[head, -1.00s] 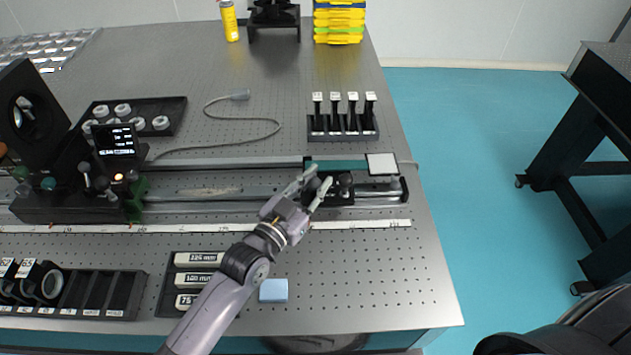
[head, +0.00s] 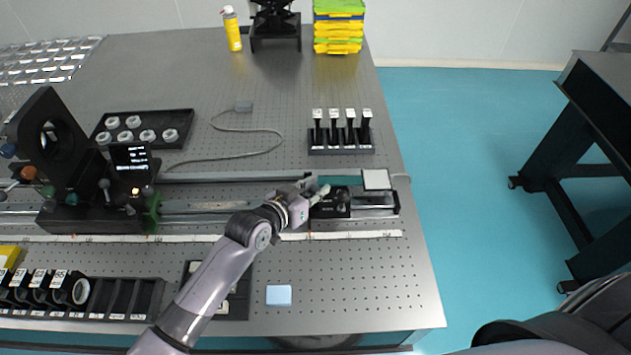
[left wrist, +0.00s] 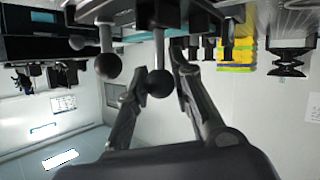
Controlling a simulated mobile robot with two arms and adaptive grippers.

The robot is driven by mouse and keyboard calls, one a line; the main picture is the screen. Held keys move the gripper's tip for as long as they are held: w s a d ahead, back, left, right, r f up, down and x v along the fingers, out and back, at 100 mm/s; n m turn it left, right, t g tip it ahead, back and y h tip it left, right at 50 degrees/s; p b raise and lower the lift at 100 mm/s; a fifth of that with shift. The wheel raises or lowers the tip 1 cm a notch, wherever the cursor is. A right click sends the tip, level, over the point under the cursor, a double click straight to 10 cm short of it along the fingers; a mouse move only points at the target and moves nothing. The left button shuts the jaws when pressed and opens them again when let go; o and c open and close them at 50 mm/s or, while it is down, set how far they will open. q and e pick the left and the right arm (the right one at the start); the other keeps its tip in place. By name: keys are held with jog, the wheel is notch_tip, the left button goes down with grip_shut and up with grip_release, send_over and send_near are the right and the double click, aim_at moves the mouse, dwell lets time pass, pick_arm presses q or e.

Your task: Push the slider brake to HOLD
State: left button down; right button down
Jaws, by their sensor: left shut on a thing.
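The slider (head: 337,207) is a small black block on the metal rail at the right part of the table, with a white square plate (head: 376,179) beside it. My left gripper (head: 315,188) reaches its left side from the front left. In the left wrist view, my gripper (left wrist: 158,78) has its fingers on both sides of a black ball-ended lever (left wrist: 159,84) and is shut on it. A second ball-ended lever (left wrist: 107,66) stands to its left, apart from the fingers. The HOLD marking cannot be read. My right gripper is not in view.
The rail runs left to a black instrument with a small display (head: 130,157). Behind the slider stands a rack of black posts (head: 341,140). The table's right edge is close to the slider.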

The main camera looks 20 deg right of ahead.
pick_arm(q)
jog(key=shift+w+d+r+n+g+y+p, duration=0.1)
jog(key=shift+w+d+n+g+y+p, duration=0.15)
jog(key=shift+w+n+g+y+p, duration=0.55)
jog(key=shift+w+g, duration=0.2)
jog(key=shift+g, duration=0.5)
jog(key=shift+w+d+f+n+g+y, duration=0.15)
jog(key=shift+w+f+n+g+y, duration=0.25)
jog(key=shift+g, duration=0.6)
jog(key=shift+f, duration=0.1)
jog(key=c, duration=1.4)
grip_release()
